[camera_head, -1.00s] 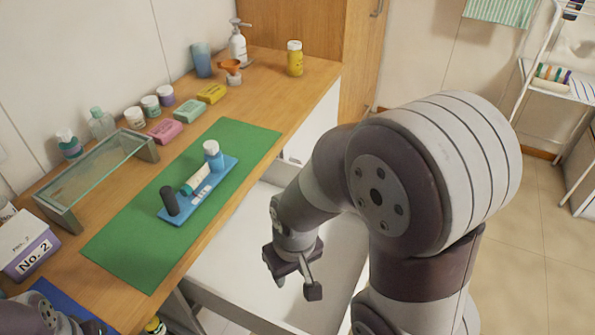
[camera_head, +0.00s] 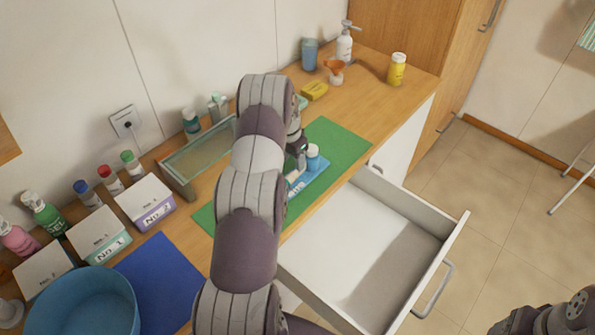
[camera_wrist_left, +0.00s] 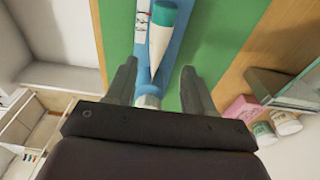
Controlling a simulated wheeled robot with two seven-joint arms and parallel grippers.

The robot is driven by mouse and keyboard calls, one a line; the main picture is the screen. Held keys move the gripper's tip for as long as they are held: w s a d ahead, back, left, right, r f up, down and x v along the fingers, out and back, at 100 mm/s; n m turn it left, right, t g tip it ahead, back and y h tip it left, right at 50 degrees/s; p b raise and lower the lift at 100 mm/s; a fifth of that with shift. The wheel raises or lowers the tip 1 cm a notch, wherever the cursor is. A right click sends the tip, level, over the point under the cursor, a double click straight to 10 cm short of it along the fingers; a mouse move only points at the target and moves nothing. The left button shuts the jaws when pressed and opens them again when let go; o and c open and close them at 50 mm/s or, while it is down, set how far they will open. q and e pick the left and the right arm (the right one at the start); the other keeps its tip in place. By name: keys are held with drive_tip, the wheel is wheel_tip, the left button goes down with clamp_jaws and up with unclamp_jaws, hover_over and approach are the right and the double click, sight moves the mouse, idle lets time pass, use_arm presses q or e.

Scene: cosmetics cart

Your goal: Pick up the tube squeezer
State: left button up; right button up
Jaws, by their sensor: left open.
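A blue tray (camera_head: 318,181) lies on the green mat (camera_head: 345,147). In the left wrist view a white tube with a teal cap (camera_wrist_left: 158,45) lies on the blue tray (camera_wrist_left: 186,12). A pale blue rounded part (camera_wrist_left: 148,94) shows below it, close to my palm. I cannot tell which piece is the tube squeezer. My left gripper (camera_wrist_left: 160,66) is open, its fingers on either side of the tube's narrow end. In the head view my left arm hides most of this gripper (camera_head: 297,148).
An open white drawer (camera_head: 345,245) juts out in front of the counter. A glass-topped stand (camera_head: 197,150) is left of my arm. Boxes, small bottles and a blue bin (camera_head: 80,305) fill the left. Part of my right arm shows at the lower right.

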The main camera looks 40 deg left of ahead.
sight(295, 171)
use_arm(q)
drive_tip(key=f+p, duration=0.2)
drive_tip(key=f, duration=0.1)
drive_tip(key=f+p, duration=0.1)
drive_tip(key=f, duration=0.1)
drive_tip(key=shift+w+d, duration=0.15)
drive_tip(key=shift+d, duration=0.1)
drive_tip(key=shift+f, duration=0.3)
drive_tip(key=shift+w+f, duration=0.1)
drive_tip(key=shift+f, duration=0.05)
clamp_jaws()
